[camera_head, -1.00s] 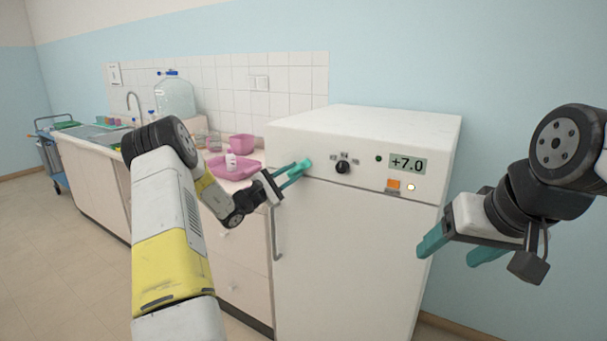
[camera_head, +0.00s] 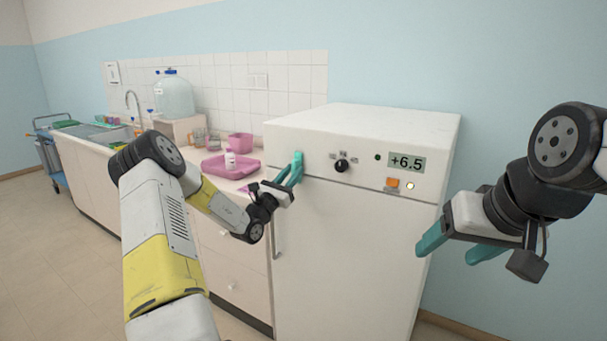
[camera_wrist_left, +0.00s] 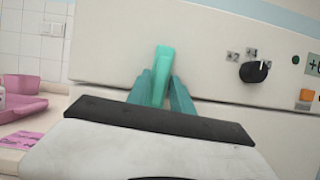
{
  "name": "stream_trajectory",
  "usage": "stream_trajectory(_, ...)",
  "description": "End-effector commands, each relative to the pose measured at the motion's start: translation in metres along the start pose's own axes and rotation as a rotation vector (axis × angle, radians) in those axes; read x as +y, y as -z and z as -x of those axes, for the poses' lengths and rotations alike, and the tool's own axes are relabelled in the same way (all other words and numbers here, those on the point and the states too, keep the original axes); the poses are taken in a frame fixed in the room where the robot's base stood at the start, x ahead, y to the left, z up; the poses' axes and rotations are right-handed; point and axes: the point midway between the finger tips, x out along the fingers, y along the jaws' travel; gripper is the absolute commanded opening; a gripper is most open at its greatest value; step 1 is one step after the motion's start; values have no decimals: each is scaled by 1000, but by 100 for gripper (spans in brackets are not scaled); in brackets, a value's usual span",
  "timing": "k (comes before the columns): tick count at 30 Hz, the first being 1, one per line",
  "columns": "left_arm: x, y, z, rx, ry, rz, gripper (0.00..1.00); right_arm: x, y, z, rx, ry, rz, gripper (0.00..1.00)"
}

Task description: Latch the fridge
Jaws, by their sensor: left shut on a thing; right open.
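The white fridge (camera_head: 360,250) stands right of centre in the head view, its door looking shut against the body. A green latch lever (camera_wrist_left: 163,62) sits at the upper left of its front and points roughly upright in the left wrist view. My left gripper (camera_head: 296,170) is shut on this lever, with a teal finger on each side of it in the wrist view (camera_wrist_left: 158,84). The fingers hide its lower part. My right gripper (camera_head: 449,254) is open and empty, in front of the fridge's right edge.
The fridge panel has a black dial (camera_head: 342,166), an orange switch (camera_head: 392,184) and a display (camera_head: 407,162) reading +6.5. A counter at the left holds a pink tray (camera_head: 250,163), a bottle (camera_head: 230,160) and a large clear jug (camera_head: 174,97).

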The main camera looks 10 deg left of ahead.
Motion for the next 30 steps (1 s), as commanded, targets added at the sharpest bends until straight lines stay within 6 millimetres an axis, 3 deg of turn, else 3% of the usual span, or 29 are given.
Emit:
stream_trajectory(21, -1, 1, 1, 2, -31, 74, 0, 0, 0, 0, 0, 0, 0, 68)
stream_trajectory(22, -1, 1, 1, 2, -30, 74, 29, 0, 0, 0, 0, 0, 0, 68)
stream_trajectory(23, -1, 1, 1, 2, -30, 74, 35, 0, 0, 0, 0, 0, 0, 68)
stream_trajectory(30, 0, 0, 0, 1, -30, 72, 38, 0, 0, 0, 0, 0, 0, 68)
